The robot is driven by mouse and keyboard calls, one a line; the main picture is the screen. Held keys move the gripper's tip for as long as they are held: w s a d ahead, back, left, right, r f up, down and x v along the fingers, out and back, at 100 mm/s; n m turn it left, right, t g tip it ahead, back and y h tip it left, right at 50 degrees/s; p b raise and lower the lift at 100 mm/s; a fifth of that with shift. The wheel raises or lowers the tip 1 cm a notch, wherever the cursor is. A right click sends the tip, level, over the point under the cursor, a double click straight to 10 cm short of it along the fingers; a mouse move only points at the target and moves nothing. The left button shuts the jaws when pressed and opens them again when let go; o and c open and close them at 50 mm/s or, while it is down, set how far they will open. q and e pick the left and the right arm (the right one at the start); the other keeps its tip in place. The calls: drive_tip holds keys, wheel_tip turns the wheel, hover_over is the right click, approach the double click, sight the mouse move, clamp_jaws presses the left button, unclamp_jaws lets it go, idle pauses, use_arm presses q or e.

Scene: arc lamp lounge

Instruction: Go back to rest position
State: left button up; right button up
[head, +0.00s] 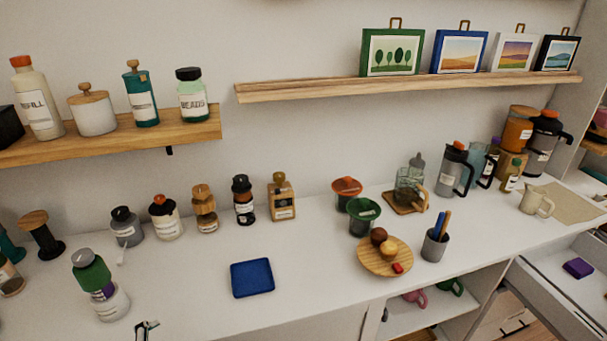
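A small part of a gripper, seemingly my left gripper (147,328), shows at the bottom edge of the head view, left of the middle. It is in front of the white counter (205,305), to the right of a clear bottle with a green top (113,303). Only its tip shows, so I cannot tell if it is open or shut, and I see nothing held in it. The rest of that arm is out of the picture. My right gripper is not in view.
A blue square mat (252,278) lies bare on the counter. A round wooden board (384,268) holds small food items, beside a grey cup of pens (434,246). Several jars line the wall. An open drawer (548,294) is at the right. The counter's front left is mostly clear.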

use_arm(q)
drive_tip(key=s+a+n+g+y, duration=0.1)
drive_tip(key=s+a+n+y, duration=0.25)
drive_tip(key=s+a, duration=0.4)
drive_tip(key=w+d+f+n+t+h, duration=0.3)
drive_tip(key=d+f+h, duration=0.5)
drive_tip(key=d+f, duration=0.6)
drive_tip(key=shift+w+d+f+t, duration=0.15)
drive_tip(key=shift+w+d+t, duration=0.15)
drive_tip(key=shift+d, duration=0.4)
